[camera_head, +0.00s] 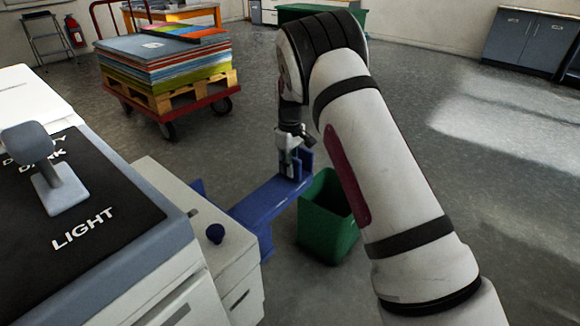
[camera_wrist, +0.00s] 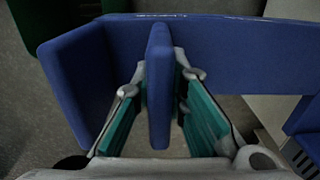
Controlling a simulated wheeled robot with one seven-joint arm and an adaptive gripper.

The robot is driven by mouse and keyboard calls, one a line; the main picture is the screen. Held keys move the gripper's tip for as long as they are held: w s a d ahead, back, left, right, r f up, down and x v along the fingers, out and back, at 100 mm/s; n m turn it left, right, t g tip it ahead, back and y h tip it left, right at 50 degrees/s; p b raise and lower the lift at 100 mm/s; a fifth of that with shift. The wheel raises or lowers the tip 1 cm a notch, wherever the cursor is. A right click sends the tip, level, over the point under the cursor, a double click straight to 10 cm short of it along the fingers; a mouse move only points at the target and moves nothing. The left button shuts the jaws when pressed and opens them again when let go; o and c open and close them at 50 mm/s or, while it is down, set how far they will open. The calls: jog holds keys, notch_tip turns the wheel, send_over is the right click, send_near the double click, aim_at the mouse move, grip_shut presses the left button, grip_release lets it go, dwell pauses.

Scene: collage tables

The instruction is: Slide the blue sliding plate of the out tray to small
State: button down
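The blue out tray (camera_head: 262,203) juts out from the side of the copier in the head view. It also fills the top of the wrist view (camera_wrist: 240,50). The blue sliding plate (camera_wrist: 159,90) stands upright as a fin on the tray, near the tray's raised outer end wall (camera_wrist: 78,80). My gripper (camera_head: 290,165) reaches down over the outer end of the tray. In the wrist view its teal-padded fingers (camera_wrist: 163,85) stand on either side of the plate. The fingers look open, with a narrow gap at the right; contact at the left is unclear.
A green bin (camera_head: 328,225) stands on the floor just beside the tray's outer end. The copier (camera_head: 130,230) with a dark blue knob (camera_head: 215,233) is at the left. A red cart (camera_head: 180,108) with stacked coloured sheets stands behind. The floor at the right is clear.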

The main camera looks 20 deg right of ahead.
jog(key=s+a, duration=0.1)
jog(key=a, duration=0.1)
jog(key=s+a+p, duration=0.1)
jog(key=s+a, duration=0.1)
jog(key=a, duration=0.1)
jog(key=s+a+p, duration=0.1)
jog(key=s+a, duration=0.1)
jog(key=shift+s+a, duration=0.15)
jog(key=c, duration=1.6)
grip_release()
jog(key=shift+r, duration=0.15)
notch_tip(320, 180, up, 12)
